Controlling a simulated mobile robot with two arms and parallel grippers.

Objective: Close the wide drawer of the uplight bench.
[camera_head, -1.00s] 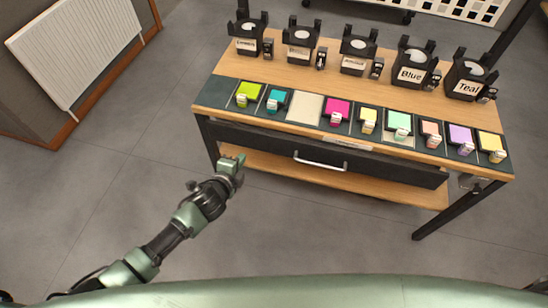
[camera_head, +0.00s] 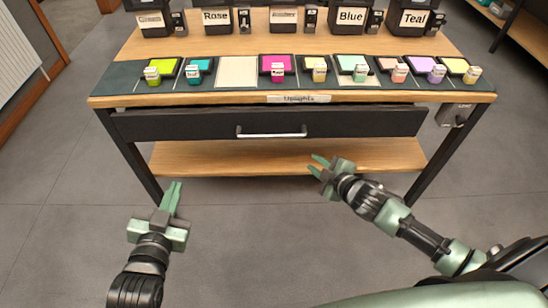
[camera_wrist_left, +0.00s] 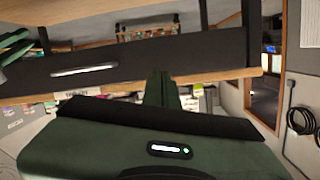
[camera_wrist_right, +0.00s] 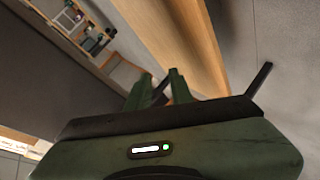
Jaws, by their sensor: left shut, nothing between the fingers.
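The uplight bench (camera_head: 120,98) stands ahead with a label on its front edge. Its wide dark drawer (camera_head: 180,124) sits under the top, with a silver bar handle (camera_head: 272,132) at its middle. How far the drawer stands out is hard to tell. My left gripper (camera_head: 174,186) is shut and empty, low in front of the drawer's left part, apart from it. The drawer (camera_wrist_left: 170,58) and handle (camera_wrist_left: 84,69) also show in the left wrist view. My right gripper (camera_head: 315,165) is open and empty, below and right of the handle, seen against the lower shelf.
The lower wooden shelf (camera_head: 220,158) lies under the drawer, between dark bench legs (camera_head: 447,150). Coloured filter pieces (camera_head: 277,66) line the top, with labelled black holders (camera_head: 350,18) behind. A small grey box (camera_head: 455,115) hangs at the right end. Floor in front is clear.

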